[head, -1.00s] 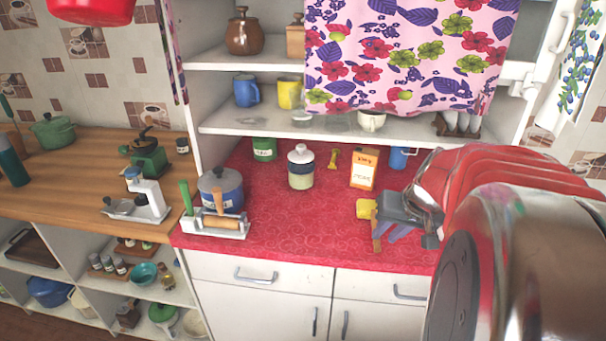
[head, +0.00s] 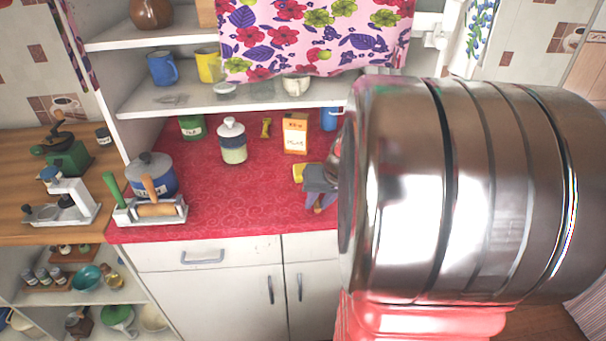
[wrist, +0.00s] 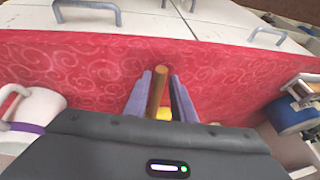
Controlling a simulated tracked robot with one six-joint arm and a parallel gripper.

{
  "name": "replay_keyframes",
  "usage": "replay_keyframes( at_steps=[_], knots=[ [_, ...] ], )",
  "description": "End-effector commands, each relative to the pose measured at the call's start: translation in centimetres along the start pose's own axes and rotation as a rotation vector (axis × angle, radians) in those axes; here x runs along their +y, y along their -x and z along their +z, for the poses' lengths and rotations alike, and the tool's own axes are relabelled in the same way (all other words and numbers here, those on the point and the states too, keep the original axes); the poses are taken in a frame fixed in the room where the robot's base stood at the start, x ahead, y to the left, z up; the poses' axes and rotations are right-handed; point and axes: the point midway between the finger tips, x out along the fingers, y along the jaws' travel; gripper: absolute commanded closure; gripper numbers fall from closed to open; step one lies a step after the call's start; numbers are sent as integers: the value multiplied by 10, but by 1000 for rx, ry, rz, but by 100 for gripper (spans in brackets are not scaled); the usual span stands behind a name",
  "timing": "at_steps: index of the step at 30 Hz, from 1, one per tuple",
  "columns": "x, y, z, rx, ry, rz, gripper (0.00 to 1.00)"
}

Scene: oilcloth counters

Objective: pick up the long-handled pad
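The long-handled pad has a yellow pad (head: 298,173) and a brown wooden handle (head: 318,207). It is on the red counter, near its front, partly hidden by my gripper in the head view. My gripper (head: 316,198), with purple fingers, is right over it. In the wrist view the brown handle (wrist: 157,90) runs between the two fingers (wrist: 160,95), with narrow gaps beside it, and a bit of the yellow pad (wrist: 163,114) shows below. My gripper looks open around the handle; contact is not visible.
A blue pot (head: 152,176) and a white rack (head: 150,210) are at left. The red counter (head: 230,205) between is clear.

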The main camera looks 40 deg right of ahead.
Motion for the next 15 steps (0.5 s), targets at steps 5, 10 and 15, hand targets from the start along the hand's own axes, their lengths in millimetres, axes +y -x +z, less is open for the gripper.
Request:
replay_keyframes(
  at_steps=[5, 10, 15],
  knots=[
    [0, 0, 0, 0, 0, 0, 77],
    [0, 0, 0, 0, 0, 0, 81],
    [0, 0, 0, 0, 0, 0, 93]
  ],
)
